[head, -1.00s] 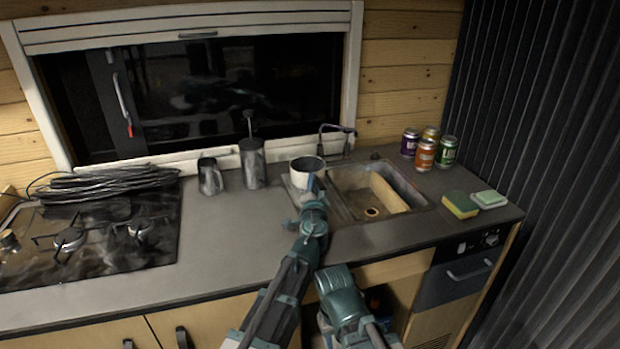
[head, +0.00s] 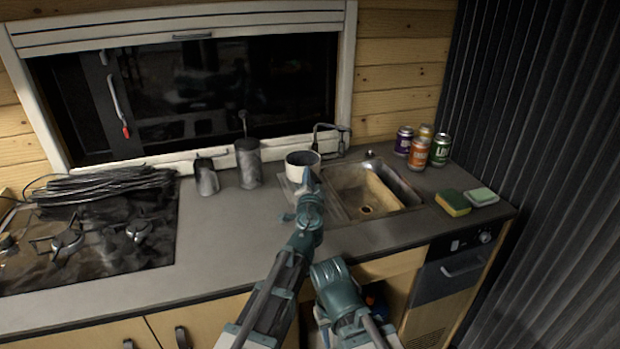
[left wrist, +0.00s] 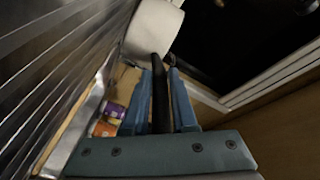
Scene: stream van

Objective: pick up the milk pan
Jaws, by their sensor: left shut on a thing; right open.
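The milk pan (head: 301,162) is a small white pot at the drainboard beside the sink in the head view. It looks upright; I cannot tell whether its base clears the surface. In the left wrist view its white body (left wrist: 153,27) is ahead of the fingers. Its dark handle (left wrist: 160,92) runs between them. My left gripper (head: 308,180) is shut on this handle, in front of the pan. My right gripper (head: 335,283) is open and empty, low in front of the counter edge; its fingertips are hard to make out.
The sink (head: 375,188) is right of the pan, with a faucet (head: 330,140) behind. Several cans (head: 418,152) and sponges (head: 453,203) are at right.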

